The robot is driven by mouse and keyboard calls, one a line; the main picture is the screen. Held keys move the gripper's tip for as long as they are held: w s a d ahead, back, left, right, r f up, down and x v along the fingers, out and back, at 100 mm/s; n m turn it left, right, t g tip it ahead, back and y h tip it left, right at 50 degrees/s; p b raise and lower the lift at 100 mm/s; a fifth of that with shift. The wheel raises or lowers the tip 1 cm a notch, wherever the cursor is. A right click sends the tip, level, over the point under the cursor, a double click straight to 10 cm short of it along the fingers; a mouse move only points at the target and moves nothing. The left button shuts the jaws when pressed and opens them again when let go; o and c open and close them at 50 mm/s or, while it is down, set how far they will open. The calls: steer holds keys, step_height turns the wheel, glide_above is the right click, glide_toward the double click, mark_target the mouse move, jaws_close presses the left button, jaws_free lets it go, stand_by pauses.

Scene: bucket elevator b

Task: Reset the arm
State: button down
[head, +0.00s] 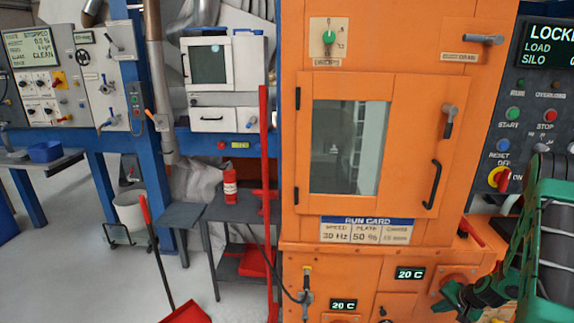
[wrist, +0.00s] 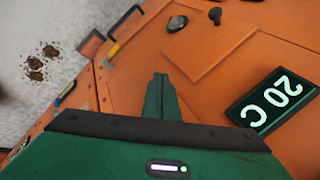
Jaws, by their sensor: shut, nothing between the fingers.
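My green arm (head: 545,235) reaches in from the right edge in the head view, in front of the lower right of the orange machine. My gripper (head: 447,297) is low, near the orange panel with the 20 C displays. In the wrist view my gripper (wrist: 160,80) has its green fingers together, with nothing between them. The fingers are over the orange panel (wrist: 225,70), left of a 20 C display (wrist: 273,103). Whether they touch the panel is unclear.
The orange machine has a closed windowed door (head: 347,147) with a black handle (head: 432,185). A control panel (head: 530,120) stands at right, partly behind my arm. At left are a grey table (head: 235,212), a red extinguisher (head: 230,187) and a red dustpan (head: 187,313). Brown piles (wrist: 35,67) lie on the floor.

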steer(key=s+a+r+n+g, duration=0.1)
steer(key=s+a+r, duration=0.15)
steer(key=r, duration=0.65)
steer(key=s+a+r+n+g+h, duration=0.15)
steer(key=s+r, duration=0.25)
steer(key=r, duration=0.5)
steer(key=s+a+r+n+g, duration=0.1)
steer(key=s+a+r, duration=0.25)
steer(key=r, duration=0.55)
steer(key=s+a+r, duration=0.3)
steer(key=s+r, duration=0.1)
steer(key=s, duration=0.4)
steer(key=s+a+r+g, duration=0.1)
steer(key=s+a+r, duration=0.3)
steer(key=s, duration=0.4)
steer(key=s+a+r+n+g, duration=0.1)
steer(key=s+a+r, duration=0.2)
steer(key=s+r, duration=0.2)
steer(key=s, duration=0.3)
steer(key=shift+s+a+r, duration=0.2)
steer(key=shift+s+r, duration=0.1)
steer(key=shift+r, duration=0.1)
steer(key=shift+y, duration=0.25)
steer(key=shift+w+f+g, duration=0.25)
steer(key=shift+w, duration=0.4)
